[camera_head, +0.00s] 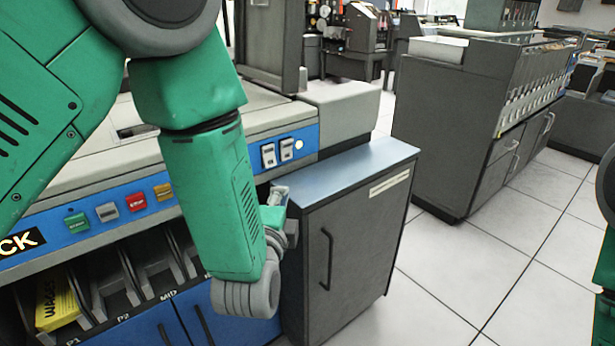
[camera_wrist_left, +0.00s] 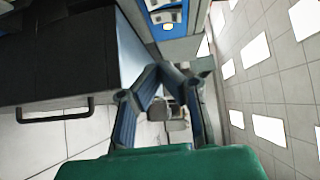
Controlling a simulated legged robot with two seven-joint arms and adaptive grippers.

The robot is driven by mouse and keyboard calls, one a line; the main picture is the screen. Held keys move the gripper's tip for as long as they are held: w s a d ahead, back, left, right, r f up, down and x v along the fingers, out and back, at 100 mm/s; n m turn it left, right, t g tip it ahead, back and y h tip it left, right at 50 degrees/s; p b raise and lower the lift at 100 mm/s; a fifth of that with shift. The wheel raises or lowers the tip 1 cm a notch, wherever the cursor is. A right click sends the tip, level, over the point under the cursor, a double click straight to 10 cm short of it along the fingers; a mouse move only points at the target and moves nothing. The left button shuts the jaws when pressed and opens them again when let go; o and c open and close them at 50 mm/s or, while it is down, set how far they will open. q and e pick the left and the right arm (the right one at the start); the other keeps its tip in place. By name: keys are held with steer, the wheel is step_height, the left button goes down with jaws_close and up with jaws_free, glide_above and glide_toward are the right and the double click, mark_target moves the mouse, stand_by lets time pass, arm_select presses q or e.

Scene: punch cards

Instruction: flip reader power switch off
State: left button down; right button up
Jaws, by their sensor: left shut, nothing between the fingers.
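Two rocker switches sit side by side at the right end of the reader's blue front panel: a left switch (camera_head: 268,155) and a right switch (camera_head: 287,149). Their labels are too small to read, so I cannot tell which is power or how each is set. A switch also shows at the top of the left wrist view (camera_wrist_left: 166,17). My left gripper (camera_head: 279,194) is shut and empty, below the switches and apart from them, near the grey cabinet. Its closed fingers show in the left wrist view (camera_wrist_left: 168,68). My right gripper is out of view.
Coloured buttons, including a green one (camera_head: 77,222) and a red one (camera_head: 136,202), line the panel at left. The grey cabinet (camera_head: 350,245) stands close beside my left gripper. Tiled floor (camera_head: 445,280) is clear at right.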

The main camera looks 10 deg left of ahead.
arm_select(q)
steer(key=shift+w+d+r+m+t+b, duration=0.15)
steer(key=shift+w+d+m+t+b, duration=0.2)
steer(key=shift+d+b, duration=0.2)
steer(key=shift+w+d+r+m+t+b, duration=0.15)
steer(key=shift+w+d+m+t+b, duration=0.15)
steer(key=shift+d+b, duration=0.2)
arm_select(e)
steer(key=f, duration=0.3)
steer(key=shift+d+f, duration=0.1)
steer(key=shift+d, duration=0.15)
arm_select(q)
steer(key=b, duration=0.3)
glide_toward(292, 145)
steer(key=w+d, duration=0.1)
steer(key=w, duration=0.1)
steer(key=w+d, duration=0.1)
steer(key=w, duration=0.1)
steer(key=shift+d+f, duration=0.1)
steer(key=shift+d, duration=0.25)
steer(key=w+a, duration=0.1)
steer(key=w+a+b, duration=0.1)
steer(key=shift+w+a+r, duration=0.2)
steer(key=shift+a+r, duration=0.05)
steer(key=shift+w+a+r+b, duration=0.15)
steer(key=shift+w+a+b, duration=0.15)
steer(key=shift+a, duration=0.05)
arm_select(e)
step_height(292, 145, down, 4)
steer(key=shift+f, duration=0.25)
